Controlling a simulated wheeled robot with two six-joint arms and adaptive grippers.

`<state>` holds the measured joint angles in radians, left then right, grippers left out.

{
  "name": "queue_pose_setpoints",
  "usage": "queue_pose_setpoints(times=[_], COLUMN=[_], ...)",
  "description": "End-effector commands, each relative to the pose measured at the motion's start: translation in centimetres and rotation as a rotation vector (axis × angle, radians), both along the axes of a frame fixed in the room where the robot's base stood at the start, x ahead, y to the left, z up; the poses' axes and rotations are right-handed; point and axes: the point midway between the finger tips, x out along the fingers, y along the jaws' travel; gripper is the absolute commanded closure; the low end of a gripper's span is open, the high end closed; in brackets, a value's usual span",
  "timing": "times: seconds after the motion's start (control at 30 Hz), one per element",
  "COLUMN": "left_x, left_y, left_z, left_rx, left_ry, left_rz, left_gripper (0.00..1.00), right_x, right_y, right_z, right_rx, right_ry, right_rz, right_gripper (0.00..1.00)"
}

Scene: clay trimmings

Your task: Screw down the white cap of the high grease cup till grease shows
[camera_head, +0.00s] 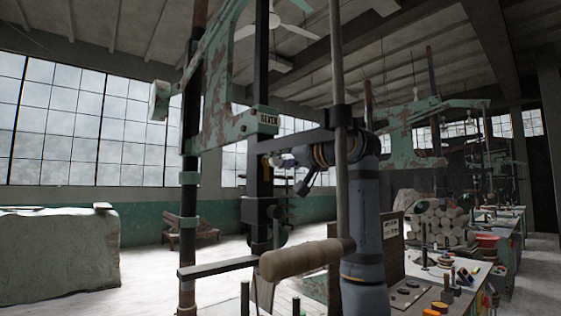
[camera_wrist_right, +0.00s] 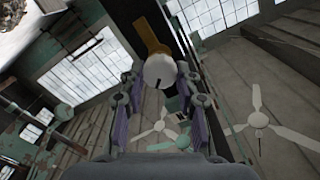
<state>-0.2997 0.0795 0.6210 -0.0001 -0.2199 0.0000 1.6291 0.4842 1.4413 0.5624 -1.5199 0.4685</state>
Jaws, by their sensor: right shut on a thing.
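The white cap (camera_wrist_right: 159,70) sits between the fingers of my right gripper (camera_wrist_right: 160,78) in the right wrist view, with a dark mark on its lower face. A brass-coloured part (camera_wrist_right: 150,34) shows just beyond it. In the head view my right gripper (camera_head: 284,161) is at the dark upright of the green machine, below its sign. It is shut on the cap, coming from the right. The brass part (camera_head: 266,165) shows there at the left of the gripper; the cap itself is mostly hidden. No grease can be made out. My left gripper is not in view.
The worn green machine frame (camera_head: 225,132) stands around the work spot. A vertical rod (camera_head: 339,70) and a thick wooden handle (camera_head: 300,259) stand in front of my right arm. A bench (camera_head: 440,285) with small items is at lower right. Floor is open at left.

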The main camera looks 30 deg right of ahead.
Motion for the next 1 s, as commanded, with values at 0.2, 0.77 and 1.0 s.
queue_pose_setpoints(times=[0.2,0.77,1.0], left_x=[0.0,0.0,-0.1], left_y=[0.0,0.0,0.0], left_z=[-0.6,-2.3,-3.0], left_rx=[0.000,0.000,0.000], left_ry=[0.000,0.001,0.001], left_rz=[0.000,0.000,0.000], left_gripper=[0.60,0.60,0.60], right_x=[0.0,0.0,0.0], right_y=[-0.1,-0.2,-0.2], right_z=[-0.1,-0.3,-0.3], right_rx=[0.203,0.728,0.917], right_ry=[0.014,0.054,0.069], right_rz=[0.000,0.001,0.001], right_gripper=[0.99,0.99,0.99])
